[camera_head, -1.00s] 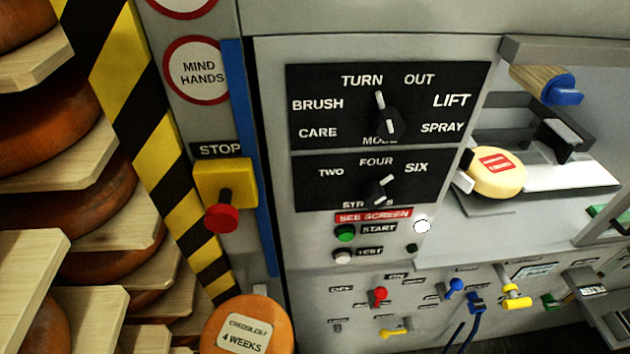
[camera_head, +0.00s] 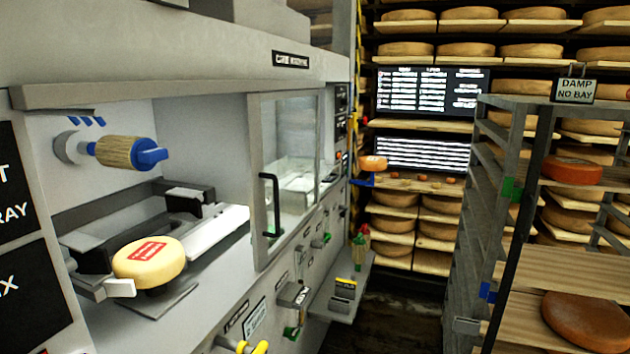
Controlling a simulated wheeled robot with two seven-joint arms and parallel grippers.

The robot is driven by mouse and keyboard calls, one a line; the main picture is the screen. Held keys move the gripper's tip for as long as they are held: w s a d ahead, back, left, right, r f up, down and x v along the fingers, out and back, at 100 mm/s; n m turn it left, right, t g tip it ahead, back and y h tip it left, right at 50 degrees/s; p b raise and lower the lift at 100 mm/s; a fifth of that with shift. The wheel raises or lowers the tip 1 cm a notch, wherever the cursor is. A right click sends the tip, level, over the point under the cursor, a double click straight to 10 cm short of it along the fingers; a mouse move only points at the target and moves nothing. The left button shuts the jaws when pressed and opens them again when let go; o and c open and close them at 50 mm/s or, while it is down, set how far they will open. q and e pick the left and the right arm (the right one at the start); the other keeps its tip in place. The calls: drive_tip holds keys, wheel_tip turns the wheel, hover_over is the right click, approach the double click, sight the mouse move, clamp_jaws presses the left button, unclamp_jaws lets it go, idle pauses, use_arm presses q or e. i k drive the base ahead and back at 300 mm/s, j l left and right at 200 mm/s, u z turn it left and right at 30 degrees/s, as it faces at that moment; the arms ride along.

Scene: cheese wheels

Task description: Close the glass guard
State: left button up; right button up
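The glass guard (camera_head: 298,135) is a framed clear pane with a black upright handle (camera_head: 271,205). It stands at the right part of the grey machine's opening (camera_head: 60,97). The left part of the opening is uncovered. Inside that part, a pale yellow cheese wheel (camera_head: 148,259) with a red label rests on a small support. A wooden roller with a blue end (camera_head: 128,153) sticks out above it. Neither of my grippers is in view.
Knobs and levers, including a yellow one (camera_head: 240,346), line the machine's lower front. A small shelf (camera_head: 345,298) juts out beyond them. A grey rack (camera_head: 470,200) with boards and cheeses stands at the right. Dark floor (camera_head: 385,318) shows between. Cheese shelves and screens (camera_head: 432,91) fill the back.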

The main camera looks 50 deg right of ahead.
sight(255, 175)
drive_tip(key=l+z, duration=0.1)
drive_tip(key=z, duration=0.4)
drive_tip(key=k+l+z, duration=0.1)
drive_tip(key=z, duration=0.4)
drive_tip(key=l+z, duration=0.15)
drive_tip(key=z, duration=0.3)
drive_tip(key=k+l, duration=0.05)
